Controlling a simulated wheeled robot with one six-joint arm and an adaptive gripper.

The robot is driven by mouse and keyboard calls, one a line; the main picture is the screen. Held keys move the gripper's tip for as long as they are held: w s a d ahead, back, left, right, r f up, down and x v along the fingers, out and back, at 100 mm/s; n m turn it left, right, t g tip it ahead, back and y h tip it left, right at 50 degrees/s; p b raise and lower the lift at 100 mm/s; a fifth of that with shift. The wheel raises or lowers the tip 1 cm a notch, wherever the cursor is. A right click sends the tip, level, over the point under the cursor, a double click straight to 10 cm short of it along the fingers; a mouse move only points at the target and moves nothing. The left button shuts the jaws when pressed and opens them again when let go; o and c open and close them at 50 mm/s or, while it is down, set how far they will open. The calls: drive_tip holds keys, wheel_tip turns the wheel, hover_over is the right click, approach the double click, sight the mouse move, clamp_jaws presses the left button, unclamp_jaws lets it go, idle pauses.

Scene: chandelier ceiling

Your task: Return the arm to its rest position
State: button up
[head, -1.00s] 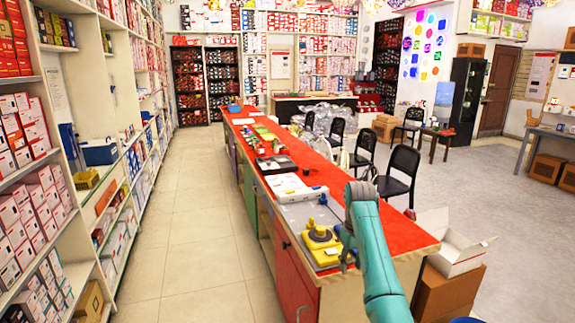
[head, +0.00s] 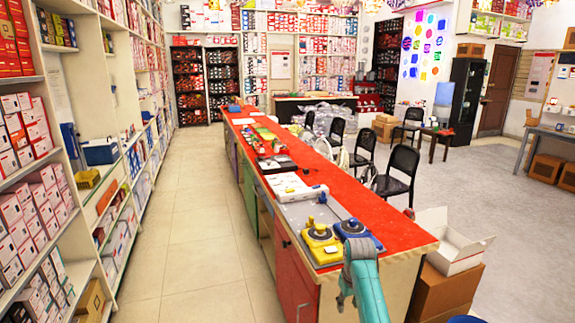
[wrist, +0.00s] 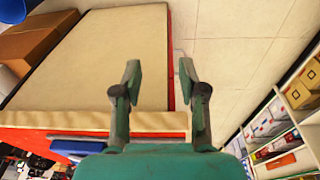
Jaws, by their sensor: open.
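My teal arm (head: 365,282) shows at the lower right of the head view, in front of the near end of the red counter. In the wrist view my gripper (wrist: 160,78) is open, with its two dark fingers apart and nothing between them. Below the fingers in that view are the counter's pale end panel (wrist: 105,55) and the tiled floor. The gripper's fingers are small and partly merged with the arm in the head view.
The red counter (head: 375,215) carries a yellow device (head: 321,243) and a blue-based device (head: 357,233) near my arm. Cardboard boxes (head: 447,290) stand right of the counter's end. Stocked shelves (head: 40,200) line the left. The tiled aisle (head: 190,240) is clear.

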drive_tip(key=s+f+t, duration=0.2)
drive_tip(key=s+f, duration=0.4)
drive_tip(key=f, duration=0.3)
drive_tip(key=s+f+t, duration=0.1)
drive_tip(key=s+f, duration=0.5)
drive_tip(key=f, duration=0.3)
drive_tip(key=s+f+m+t, duration=0.1)
drive_tip(key=s+f+t, duration=0.15)
drive_tip(key=s, duration=0.75)
drive_tip(key=s+f+m+t, duration=0.1)
drive_tip(key=s+f, duration=0.3)
drive_tip(key=s, duration=0.6)
drive_tip(key=s+r+t, duration=0.2)
drive_tip(key=s+r, duration=0.3)
drive_tip(key=s, duration=0.5)
drive_tip(key=s+r+t, duration=0.1)
drive_tip(key=s+r, duration=0.4)
drive_tip(key=s, duration=0.4)
drive_tip(key=s+r+t, duration=0.2)
drive_tip(key=s+r, duration=0.4)
drive_tip(key=r, duration=0.4)
drive_tip(key=s+r+m+t, duration=0.1)
drive_tip(key=s+r, duration=0.6)
drive_tip(key=r, duration=0.3)
drive_tip(key=shift+t, duration=0.35)
